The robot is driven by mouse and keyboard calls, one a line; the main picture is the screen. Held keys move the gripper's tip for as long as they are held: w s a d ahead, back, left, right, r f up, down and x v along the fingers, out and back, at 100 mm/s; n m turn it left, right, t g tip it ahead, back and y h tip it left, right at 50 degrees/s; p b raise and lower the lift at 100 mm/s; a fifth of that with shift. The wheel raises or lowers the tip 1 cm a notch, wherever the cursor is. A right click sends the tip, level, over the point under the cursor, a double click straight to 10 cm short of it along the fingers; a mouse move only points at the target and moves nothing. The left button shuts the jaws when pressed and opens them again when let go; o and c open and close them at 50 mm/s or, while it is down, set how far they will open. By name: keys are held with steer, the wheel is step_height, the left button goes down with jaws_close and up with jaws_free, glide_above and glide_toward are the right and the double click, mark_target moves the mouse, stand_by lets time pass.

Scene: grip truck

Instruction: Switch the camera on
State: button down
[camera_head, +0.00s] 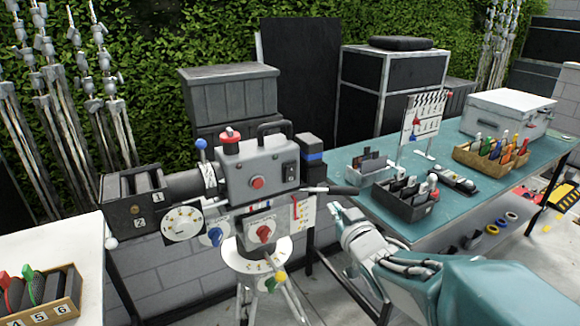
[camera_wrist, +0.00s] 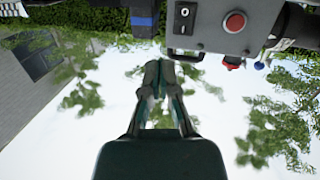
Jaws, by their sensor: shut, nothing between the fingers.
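The grey film camera (camera_head: 245,165) stands on a tripod in the middle of the head view. Its side has a red button (camera_head: 257,182) and a small black rocker switch (camera_head: 289,171). In the wrist view, the camera body (camera_wrist: 208,30) hangs into the top edge, with the black switch (camera_wrist: 183,19), marked with a white O, left of the red button (camera_wrist: 234,22). My gripper (camera_head: 338,212) is to the right of the camera and lower, apart from it. In the wrist view my gripper (camera_wrist: 157,72) has its fingertips together, empty, below the switch.
A blue-banded black battery block (camera_head: 309,158) is at the camera's back. A handle (camera_head: 343,190) sticks out right, close above my gripper. A teal table (camera_head: 455,205) with a clapperboard (camera_head: 423,118) and trays stands right. A white table (camera_head: 75,245) stands left.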

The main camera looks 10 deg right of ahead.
mark_target(294, 167)
steer(key=shift+w+a+f+n+t+y, duration=0.1)
steer(key=shift+w+n+t+y, duration=0.15)
steer(key=shift+y, duration=0.5)
steer(key=shift+w+d+r+n+t+y, duration=0.1)
steer(key=shift+w+n+t+y, duration=0.15)
steer(key=shift+y, duration=0.55)
steer(key=shift+w+a+f+n+t+y, duration=0.15)
steer(key=shift+n+t+y, duration=0.15)
steer(key=shift+y, duration=0.45)
steer(key=shift+w+a, duration=0.1)
steer(key=x, duration=1.4)
steer(key=shift+w+g, duration=0.15)
steer(key=shift+g, duration=0.15)
